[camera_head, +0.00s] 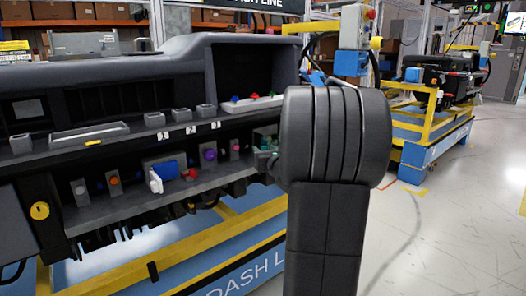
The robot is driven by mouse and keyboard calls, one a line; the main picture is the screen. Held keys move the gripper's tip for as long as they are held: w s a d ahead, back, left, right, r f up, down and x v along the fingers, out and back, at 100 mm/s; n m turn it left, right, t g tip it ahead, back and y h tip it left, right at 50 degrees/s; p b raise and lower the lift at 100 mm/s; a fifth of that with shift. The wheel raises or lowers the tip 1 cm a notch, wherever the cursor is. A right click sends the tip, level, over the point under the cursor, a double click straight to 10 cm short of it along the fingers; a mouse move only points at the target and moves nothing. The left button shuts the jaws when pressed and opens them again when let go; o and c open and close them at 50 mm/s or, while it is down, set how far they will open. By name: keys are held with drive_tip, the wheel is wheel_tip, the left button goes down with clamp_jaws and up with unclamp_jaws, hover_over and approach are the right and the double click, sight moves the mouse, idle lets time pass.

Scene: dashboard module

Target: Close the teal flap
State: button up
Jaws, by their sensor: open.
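A small teal part (265,137), which looks like the teal flap, sits at the right end of the dashboard's lower shelf. It is mostly hidden behind my dark grey arm, so I cannot tell how far open it stands. My arm rises in front of the dashboard's right end. My gripper cannot be made out; the arm's thick rounded link covers that area.
The dark dashboard module (120,75) rests on a yellow and blue stand. Its lower shelf holds coloured knobs, a blue block (181,162) and a white lever (155,180). Another blue and yellow cart (435,145) stands at back right. The floor at right is clear.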

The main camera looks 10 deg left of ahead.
drive_tip(key=shift+x, duration=0.95)
drive_tip(key=shift+c, duration=0.2)
clamp_jaws()
